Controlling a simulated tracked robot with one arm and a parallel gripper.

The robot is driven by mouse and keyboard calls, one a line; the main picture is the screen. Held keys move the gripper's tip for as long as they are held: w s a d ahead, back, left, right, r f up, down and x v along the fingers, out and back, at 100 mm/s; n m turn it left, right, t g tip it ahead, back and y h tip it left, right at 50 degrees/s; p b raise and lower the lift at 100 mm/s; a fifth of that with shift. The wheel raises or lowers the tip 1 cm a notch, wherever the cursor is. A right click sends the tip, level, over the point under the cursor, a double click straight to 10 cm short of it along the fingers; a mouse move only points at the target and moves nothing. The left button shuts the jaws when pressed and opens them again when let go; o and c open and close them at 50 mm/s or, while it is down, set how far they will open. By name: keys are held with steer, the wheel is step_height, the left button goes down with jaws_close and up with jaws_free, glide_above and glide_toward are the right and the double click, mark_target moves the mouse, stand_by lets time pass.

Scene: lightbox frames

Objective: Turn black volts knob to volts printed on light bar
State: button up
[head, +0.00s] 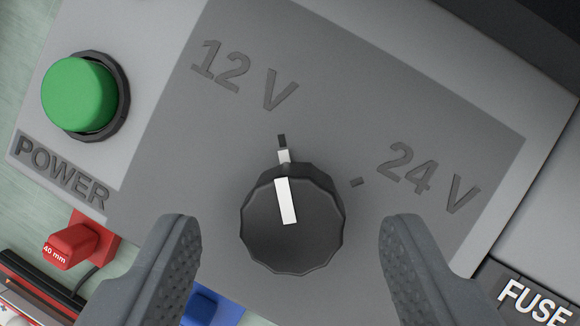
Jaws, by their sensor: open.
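The black volts knob (293,240) sits on a dark grey panel (330,70) in the middle of the head view. Its white pointer line aims at the mark beside the engraved "12 V" label (243,76). The engraved "24 V" label (428,178) and its small mark lie to the right of the knob. My gripper (290,240) is open, with one ridged finger on each side of the knob and a visible gap on both sides. I see no light bar that I can identify with a printed voltage.
A green button (80,93) in a black ring stands at the upper left, above the "POWER" label. A red plug (80,240) marked "40 mm" and a blue part (213,306) are at the lower left. A "FUSE" label (533,302) is at the lower right.

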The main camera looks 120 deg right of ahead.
steer(key=shift+x, duration=0.9)
steer(key=shift+r, duration=0.1)
